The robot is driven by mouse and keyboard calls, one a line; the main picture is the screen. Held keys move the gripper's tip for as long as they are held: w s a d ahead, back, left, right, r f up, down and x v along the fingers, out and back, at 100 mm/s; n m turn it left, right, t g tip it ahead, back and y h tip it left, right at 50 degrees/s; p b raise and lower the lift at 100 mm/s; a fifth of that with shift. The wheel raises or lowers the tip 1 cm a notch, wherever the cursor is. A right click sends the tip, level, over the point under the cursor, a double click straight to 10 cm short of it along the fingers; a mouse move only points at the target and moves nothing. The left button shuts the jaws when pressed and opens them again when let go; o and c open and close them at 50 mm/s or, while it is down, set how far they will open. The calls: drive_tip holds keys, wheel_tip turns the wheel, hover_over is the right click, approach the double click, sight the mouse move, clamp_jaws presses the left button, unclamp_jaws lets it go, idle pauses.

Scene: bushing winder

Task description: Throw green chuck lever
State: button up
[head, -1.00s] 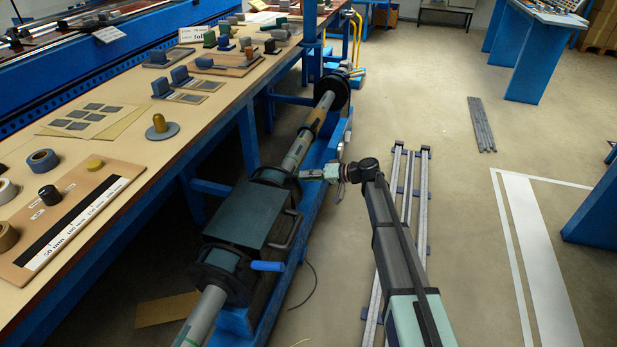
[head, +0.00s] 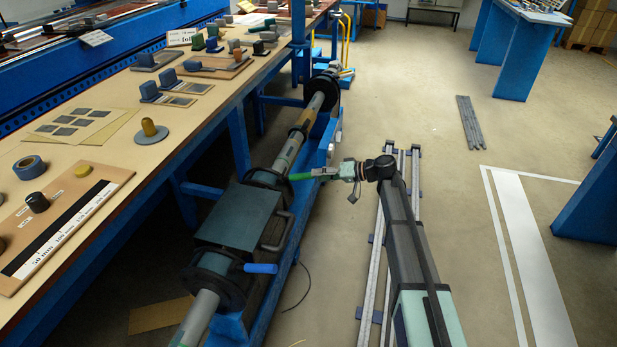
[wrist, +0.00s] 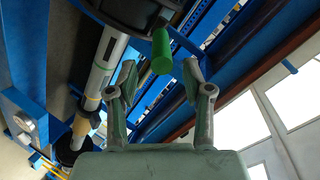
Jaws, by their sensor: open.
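The green chuck lever (head: 307,175) sticks out to the right from the far black chuck (head: 268,178) of the winder in the head view. My gripper (head: 333,172) is just off its outer end, on the aisle side. In the wrist view the green lever (wrist: 162,50) shows end-on at the top, between and beyond the two fingertips (wrist: 160,72). The fingers are spread with a gap between them, and nothing is held. I cannot tell whether a finger touches the lever.
A blue-handled lever (head: 261,268) sits on the near chuck. The dark winder box (head: 238,216) stands between the chucks. The workbench (head: 130,135) with small parts runs along the left. Floor rails (head: 403,240) lie below my arm, with open floor to the right.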

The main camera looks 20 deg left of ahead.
drive_tip(key=v, duration=0.3)
drive_tip(key=shift+d+r, duration=0.15)
drive_tip(key=shift+d, duration=0.25)
drive_tip(key=s+d+f+m+g+h, duration=0.15)
drive_tip(key=s+d+f+h, duration=0.25)
drive_tip(key=s+d+f, duration=0.5)
drive_tip(key=s+d+f+m+h, duration=0.3)
drive_tip(key=s+d+f, duration=0.2)
drive_tip(key=s+f, duration=0.7)
drive_tip(key=s+d+f+m+g+h, duration=0.15)
drive_tip(key=s+d+f+h, duration=0.25)
drive_tip(key=s+d+f, duration=0.65)
drive_tip(key=s+d+f+g+h, duration=0.1)
drive_tip(key=s+d+f, duration=0.15)
drive_tip(key=s, duration=0.65)
drive_tip(key=s+d+f+g+h, duration=0.1)
drive_tip(key=s+d+f, duration=0.15)
drive_tip(key=s, duration=0.65)
drive_tip(key=s+d+f+g+h, duration=0.15)
drive_tip(key=s+f, duration=0.25)
drive_tip(key=s, duration=0.5)
wheel_tip(320, 180, up, 12)
drive_tip(key=p, duration=1.2)
drive_tip(key=shift+s+d+m, duration=0.3)
drive_tip(key=shift+d+m, duration=0.1)
drive_tip(key=shift+d, duration=0.1)
